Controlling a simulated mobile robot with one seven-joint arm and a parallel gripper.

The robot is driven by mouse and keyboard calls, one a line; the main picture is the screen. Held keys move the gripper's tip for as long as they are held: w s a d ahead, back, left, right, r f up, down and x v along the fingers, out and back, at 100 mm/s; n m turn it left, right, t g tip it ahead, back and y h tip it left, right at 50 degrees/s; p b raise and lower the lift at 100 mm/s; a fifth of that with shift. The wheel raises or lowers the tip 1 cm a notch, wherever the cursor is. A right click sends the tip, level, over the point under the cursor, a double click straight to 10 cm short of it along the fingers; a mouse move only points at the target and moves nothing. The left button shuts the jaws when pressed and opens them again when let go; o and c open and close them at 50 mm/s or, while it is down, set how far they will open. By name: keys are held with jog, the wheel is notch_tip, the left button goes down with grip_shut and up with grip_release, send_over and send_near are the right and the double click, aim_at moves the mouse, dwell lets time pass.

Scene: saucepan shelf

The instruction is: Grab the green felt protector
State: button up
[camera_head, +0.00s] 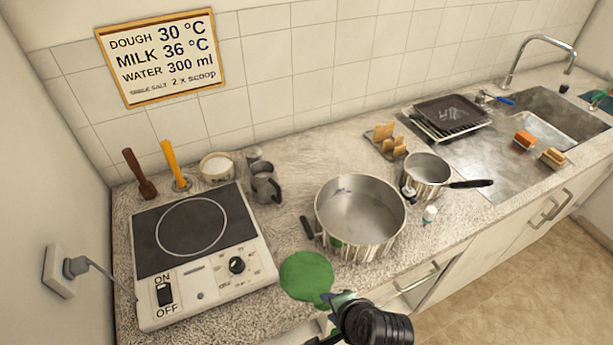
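The green felt protector (306,277) is a flat, rounded piece lying on the speckled counter near its front edge, between the hot plate and the large steel pot. My gripper (340,304) enters from the bottom, at the lower right of the felt. Its tip appears close to the felt's edge, but I cannot tell whether it touches. The finger opening is not clear from this angle, and no held object shows.
The hot plate (200,255) stands left of the felt, the large pot (360,218) right and behind. A drawer below the counter front looks partly open.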

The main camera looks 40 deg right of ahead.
aim_at(327, 306)
jog(key=shift+s+x, duration=0.1)
jog(key=shift+x, duration=1.05)
jog(key=shift+s+x, duration=0.15)
jog(key=shift+x, duration=1)
jog(key=shift+f, duration=0.1)
jog(key=shift+c, duration=0.3)
grip_shut()
